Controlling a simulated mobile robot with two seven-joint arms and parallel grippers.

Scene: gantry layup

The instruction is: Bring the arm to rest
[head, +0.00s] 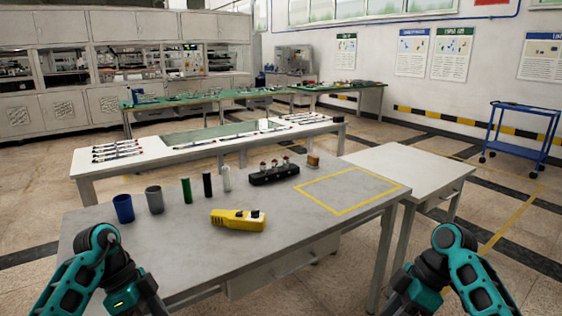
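My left arm (100,270) comes in at the lower left, in front of the near table's left corner. My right arm (452,270) comes in at the lower right, beyond the near table's right side. Both arms are teal and black and bent, with their forearms pointing down out of the picture. Neither gripper's fingers show, so I cannot see whether they hold anything. Neither arm visibly touches the table.
The grey near table (170,250) bears a blue cup (123,208), a grey cup (155,200), several upright cylinders, a yellow device (238,220), a black holder (274,175) and a yellow-outlined square (348,190). A white side table (410,172) adjoins it. A blue cart (522,140) stands right.

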